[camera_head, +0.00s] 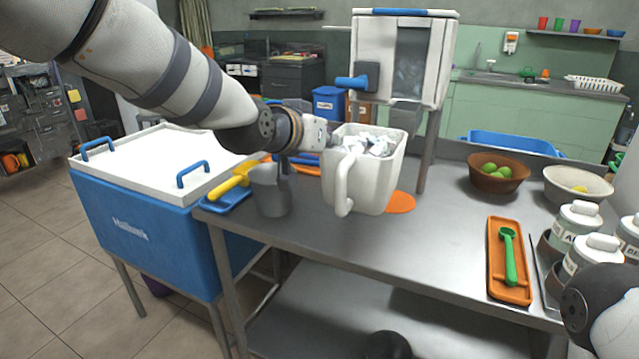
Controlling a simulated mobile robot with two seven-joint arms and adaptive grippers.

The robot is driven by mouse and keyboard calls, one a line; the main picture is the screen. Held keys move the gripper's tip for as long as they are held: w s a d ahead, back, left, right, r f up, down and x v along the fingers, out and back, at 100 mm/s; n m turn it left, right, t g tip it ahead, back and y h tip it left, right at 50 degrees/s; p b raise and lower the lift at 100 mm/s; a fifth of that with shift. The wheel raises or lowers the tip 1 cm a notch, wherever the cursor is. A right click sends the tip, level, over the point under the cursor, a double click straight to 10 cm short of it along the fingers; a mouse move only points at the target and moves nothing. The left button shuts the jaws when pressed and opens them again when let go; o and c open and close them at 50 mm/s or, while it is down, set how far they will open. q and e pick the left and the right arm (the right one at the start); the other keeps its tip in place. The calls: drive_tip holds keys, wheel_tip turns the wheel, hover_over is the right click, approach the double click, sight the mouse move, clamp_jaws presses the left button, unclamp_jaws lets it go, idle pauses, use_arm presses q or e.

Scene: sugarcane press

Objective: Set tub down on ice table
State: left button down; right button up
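The tub (376,178) is a white pitcher-like container with a handle, filled with pale ice chunks (380,147). It is upright in front of the ice machine, over the steel table (440,245); I cannot tell whether its base touches the top. My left gripper (327,137) is at the tub's left rim, above the handle, and appears shut on it; its fingertips are mostly hidden. Part of my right arm shows at the lower right corner, but its gripper is out of view.
The ice machine (376,45) stands behind the tub. A grey cup (271,190) and yellow-handled tool (229,182) are left, beside the blue cooler (150,235). An orange tray (509,262), bowl of limes (498,180) and jars (575,225) are right. Bare tabletop lies between.

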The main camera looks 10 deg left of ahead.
use_arm(q)
drive_tip(key=w+a+f+b, duration=0.1)
drive_tip(key=w+a+f, duration=0.2)
drive_tip(key=w+f, duration=0.3)
wheel_tip(320, 180, down, 3)
drive_tip(key=shift+f+b, duration=0.15)
drive_tip(key=shift+b, duration=0.2)
use_arm(e)
drive_tip(key=shift+s+f+g, duration=0.4)
drive_tip(key=shift+s+f, duration=0.7)
drive_tip(key=shift+f, duration=0.1)
use_arm(q)
drive_tip(key=shift+a, duration=0.1)
drive_tip(key=c, duration=2.2)
unclamp_jaws()
drive_tip(key=shift+f, duration=0.35)
drive_tip(key=o, duration=0.4)
drive_tip(key=shift+s, duration=0.1)
